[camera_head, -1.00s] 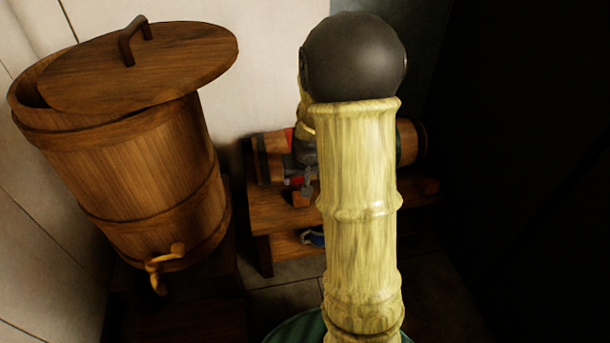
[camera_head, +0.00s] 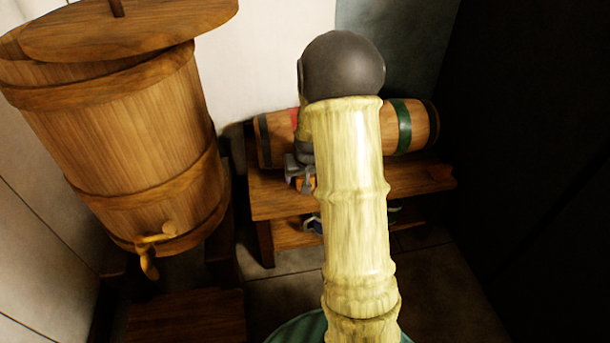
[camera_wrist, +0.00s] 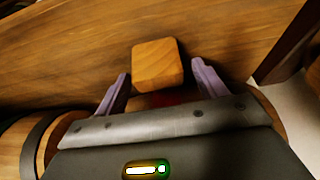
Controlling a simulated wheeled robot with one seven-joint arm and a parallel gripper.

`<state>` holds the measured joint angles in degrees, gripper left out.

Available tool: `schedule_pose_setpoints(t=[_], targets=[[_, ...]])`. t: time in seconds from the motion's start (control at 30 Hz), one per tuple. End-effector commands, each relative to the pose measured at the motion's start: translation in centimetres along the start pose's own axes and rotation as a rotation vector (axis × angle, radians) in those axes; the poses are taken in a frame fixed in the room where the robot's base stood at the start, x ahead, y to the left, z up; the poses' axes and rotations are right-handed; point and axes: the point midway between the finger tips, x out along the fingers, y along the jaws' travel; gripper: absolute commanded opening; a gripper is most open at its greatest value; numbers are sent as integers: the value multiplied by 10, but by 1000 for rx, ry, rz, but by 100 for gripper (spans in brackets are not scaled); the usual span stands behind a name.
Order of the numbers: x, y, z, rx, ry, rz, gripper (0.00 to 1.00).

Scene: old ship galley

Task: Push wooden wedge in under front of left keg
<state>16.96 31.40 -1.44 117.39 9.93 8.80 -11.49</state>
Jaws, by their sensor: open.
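The wooden wedge (camera_wrist: 157,64) is a small light block on the shelf boards in the wrist view. My gripper (camera_wrist: 161,72) is open, with one purple finger on each side of the wedge; whether they touch it I cannot tell. In the head view, my gripper (camera_head: 300,178) is low in front of the left keg, with an orange-brown bit of the wedge (camera_head: 298,184) showing. The left keg (camera_head: 275,140) lies on its side on the stand, its right part hidden by my arm. In the wrist view, a keg's curved side (camera_wrist: 38,145) shows behind my gripper.
The low wooden stand (camera_head: 275,205) holds the kegs; the right keg (camera_head: 420,122) has a green hoop. A large lidded wooden tub (camera_head: 130,130) with a tap (camera_head: 150,245) stands at left. Blue items lie on the lower shelf. A dark wall closes off the right.

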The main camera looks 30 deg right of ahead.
Motion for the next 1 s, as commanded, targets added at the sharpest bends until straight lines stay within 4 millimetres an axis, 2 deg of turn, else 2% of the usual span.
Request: schedule_pose_setpoints(t=[0.13, 0.17, 0.4, 1.0], targets=[[-1, 0, 0, 0, 0, 0, 71], [-1, 0, 0, 0, 0, 0, 67], [-1, 0, 0, 0, -1, 0, 22], [5, 2, -11, 1, -2, 0, 22]])
